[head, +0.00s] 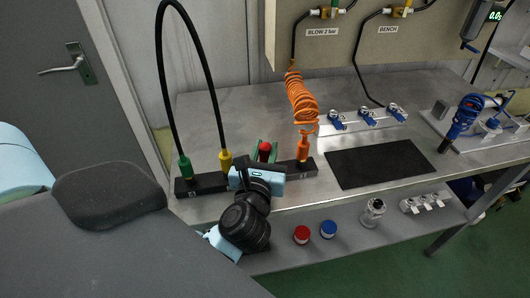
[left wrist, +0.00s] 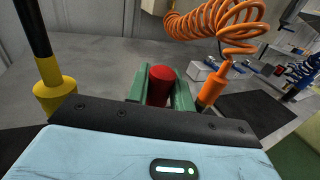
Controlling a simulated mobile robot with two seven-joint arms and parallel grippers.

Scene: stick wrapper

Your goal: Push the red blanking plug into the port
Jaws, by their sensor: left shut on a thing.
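The red blanking plug (head: 265,147) is between the green fingers of my left gripper (head: 264,151), over the middle of the black port block (head: 187,187). In the left wrist view the plug (left wrist: 160,86) stands upright between both fingers. The plug's lower end and the port are hidden, so I cannot tell whether it is in the port. A yellow connector (head: 226,161) stands to the left of the plug and an orange connector (head: 303,149) to its right. My right gripper is not in view.
A green connector (head: 184,167) with a black hose is at the block's left end. The orange coiled hose (head: 301,100) rises on the right. A black mat (head: 380,163) lies right of the block. Red (head: 302,235) and blue (head: 328,229) caps are on the lower shelf.

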